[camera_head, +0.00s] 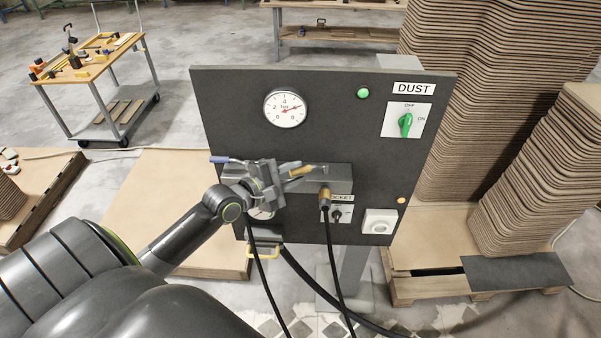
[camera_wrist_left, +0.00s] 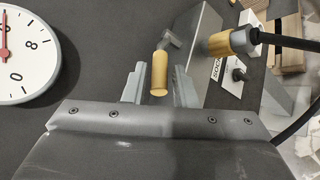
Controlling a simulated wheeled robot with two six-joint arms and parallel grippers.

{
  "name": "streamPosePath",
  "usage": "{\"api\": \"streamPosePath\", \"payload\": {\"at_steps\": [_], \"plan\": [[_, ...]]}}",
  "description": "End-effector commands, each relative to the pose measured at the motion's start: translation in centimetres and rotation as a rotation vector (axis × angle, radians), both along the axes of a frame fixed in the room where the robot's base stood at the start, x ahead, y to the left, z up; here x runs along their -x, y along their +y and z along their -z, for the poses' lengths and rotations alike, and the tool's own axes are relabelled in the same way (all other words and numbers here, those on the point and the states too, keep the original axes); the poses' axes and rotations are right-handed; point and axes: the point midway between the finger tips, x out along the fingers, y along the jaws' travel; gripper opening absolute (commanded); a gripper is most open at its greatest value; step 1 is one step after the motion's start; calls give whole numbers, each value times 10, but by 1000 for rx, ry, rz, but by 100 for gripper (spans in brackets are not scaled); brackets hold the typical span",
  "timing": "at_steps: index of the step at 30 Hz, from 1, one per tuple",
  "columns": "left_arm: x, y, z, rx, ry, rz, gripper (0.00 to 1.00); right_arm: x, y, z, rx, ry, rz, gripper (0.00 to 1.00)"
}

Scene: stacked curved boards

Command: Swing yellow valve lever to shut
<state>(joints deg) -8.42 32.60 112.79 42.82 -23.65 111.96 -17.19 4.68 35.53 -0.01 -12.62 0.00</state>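The yellow valve lever (camera_head: 301,171) is on the grey block (camera_head: 335,175) low on the dark panel, and its handle sticks out to the left. My left gripper (camera_head: 275,178) is at the block's left part, just left of the lever. In the left wrist view, the lever's yellow end (camera_wrist_left: 159,75) shows between the two fingers of the open left gripper (camera_wrist_left: 160,88), with a visible gap on each side. I cannot tell how deep it sits between them. My right gripper is not in view.
A blue-handled lever (camera_head: 225,160) is just left of the gripper. A brass connector (camera_head: 325,198) with a black hose hangs right of the yellow lever. A pressure gauge (camera_head: 285,108) is above, a green switch (camera_head: 405,124) upper right. Stacked curved boards (camera_head: 500,90) stand at right.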

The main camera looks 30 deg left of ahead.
Motion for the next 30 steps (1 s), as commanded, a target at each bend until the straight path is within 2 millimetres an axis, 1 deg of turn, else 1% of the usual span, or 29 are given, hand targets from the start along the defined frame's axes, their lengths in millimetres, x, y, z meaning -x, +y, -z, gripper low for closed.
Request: {"api": "streamPosePath", "payload": {"at_steps": [1,3,6,16,17,22,23,30], "plan": [[-7,-1,2,1,-1,-2,25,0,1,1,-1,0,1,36],[-14,-3,3,1,-2,-2,25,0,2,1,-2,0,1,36],[-20,-5,5,-1,-1,-1,25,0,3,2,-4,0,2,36],[-24,-6,6,-1,0,-1,25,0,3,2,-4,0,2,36],[-24,-6,6,-1,0,-1,24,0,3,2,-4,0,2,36],[-23,-6,6,-1,0,-1,2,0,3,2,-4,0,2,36],[-23,-6,6,-1,0,-1,0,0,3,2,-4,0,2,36],[-23,-6,6,-1,0,-1,0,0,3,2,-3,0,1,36]]}}
